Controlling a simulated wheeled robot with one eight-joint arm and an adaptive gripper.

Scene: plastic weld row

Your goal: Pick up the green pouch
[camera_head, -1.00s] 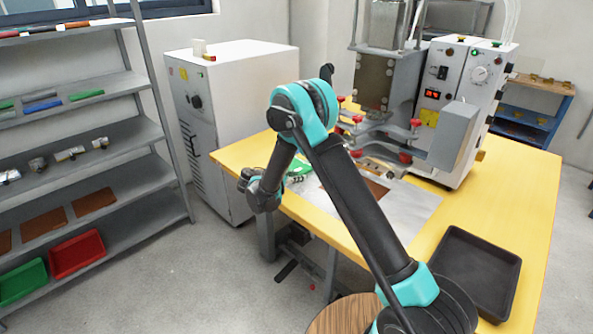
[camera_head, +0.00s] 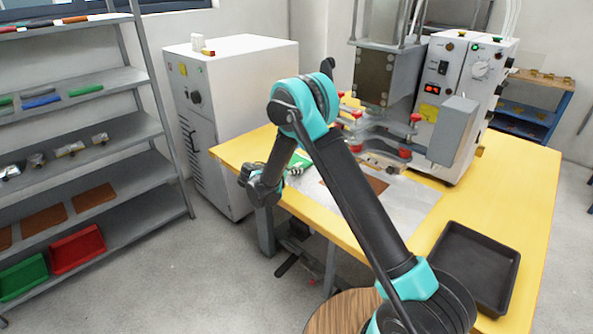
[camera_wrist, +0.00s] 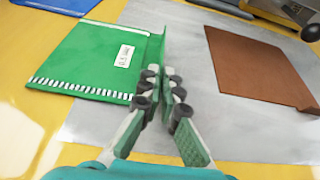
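The green pouch (camera_wrist: 90,60) lies left of centre in the wrist view, with a white label and a row of white marks along its near edge. Its right edge stands up as a narrow fold. My gripper (camera_wrist: 161,74) has its fingertips close together around that fold and pinches it. In the head view a small part of the green pouch (camera_head: 299,163) shows beside my arm on the yellow table (camera_head: 530,190). My gripper (camera_head: 290,172) is largely hidden behind my arm there. Whether the pouch is off the surface is hard to tell.
A brown sheet (camera_wrist: 258,65) lies on the grey mat (camera_wrist: 225,125), right of my gripper. A welding machine (camera_head: 445,110) stands behind. An empty black tray (camera_head: 472,265) lies at the table's front right. A shelf (camera_head: 130,135) stands left, beyond open floor.

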